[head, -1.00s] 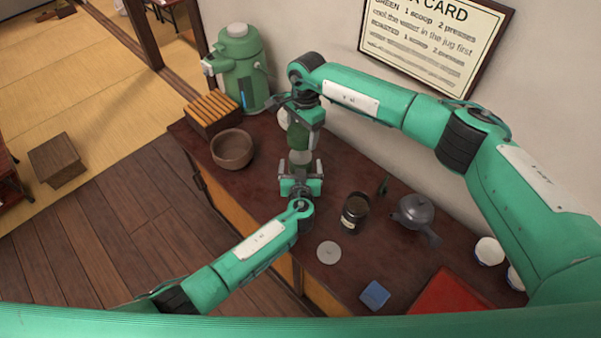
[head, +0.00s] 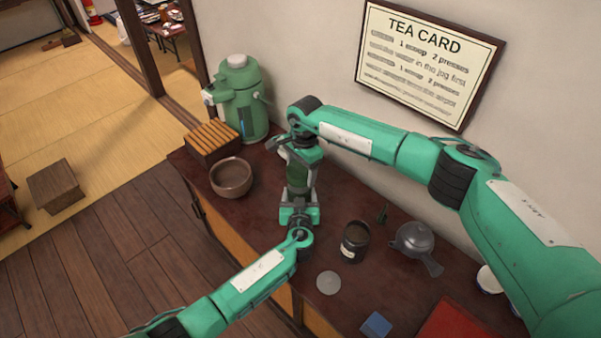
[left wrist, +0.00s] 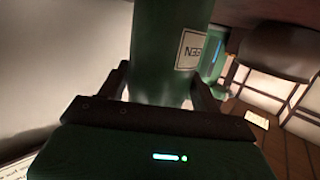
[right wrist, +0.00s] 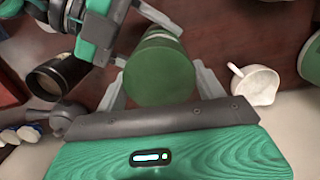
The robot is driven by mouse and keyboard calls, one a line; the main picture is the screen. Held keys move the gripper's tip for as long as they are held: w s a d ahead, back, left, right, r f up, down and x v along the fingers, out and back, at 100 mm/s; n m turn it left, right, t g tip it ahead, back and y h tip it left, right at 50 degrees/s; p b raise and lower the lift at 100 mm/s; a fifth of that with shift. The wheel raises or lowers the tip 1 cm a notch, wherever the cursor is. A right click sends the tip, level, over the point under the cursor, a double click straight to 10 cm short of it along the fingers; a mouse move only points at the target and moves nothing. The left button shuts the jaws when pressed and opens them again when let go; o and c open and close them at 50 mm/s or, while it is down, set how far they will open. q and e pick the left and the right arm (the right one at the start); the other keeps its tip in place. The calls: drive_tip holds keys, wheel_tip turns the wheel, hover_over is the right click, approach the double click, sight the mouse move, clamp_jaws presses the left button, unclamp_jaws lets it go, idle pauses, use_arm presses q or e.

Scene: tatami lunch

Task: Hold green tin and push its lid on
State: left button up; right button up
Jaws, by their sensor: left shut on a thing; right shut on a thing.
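My left gripper (head: 299,204) is shut on the green tin (left wrist: 160,60), whose pale label shows inverted lettering in the left wrist view. My right gripper (head: 299,154) is shut on the tin's green lid (right wrist: 160,72), seen from its round flat top in the right wrist view. In the head view, the tin and lid form one upright green column (head: 298,178) between the two grippers, the right one above the left. No gap shows between them there, but the grippers partly cover the joint, so I cannot tell how fully the lid is seated.
A brown bowl (head: 231,177), slatted wooden box (head: 213,143) and green airpot (head: 239,95) stand left. A dark tin (head: 354,241), grey disc (head: 328,283), blue block (head: 376,325) and grey teapot (head: 413,238) are right. A white jug (right wrist: 255,85) stands near the lid.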

drive_tip(key=shift+f, duration=0.75)
drive_tip(key=shift+f, duration=0.1)
drive_tip(key=shift+f, duration=0.8)
drive_tip(key=shift+f, duration=0.75)
drive_tip(key=o, duration=1.1)
drive_tip(key=shift+r, duration=0.1)
drive_tip(key=r, duration=1.2)
drive_tip(key=shift+w+d, duration=0.25)
drive_tip(key=shift+d, duration=0.05)
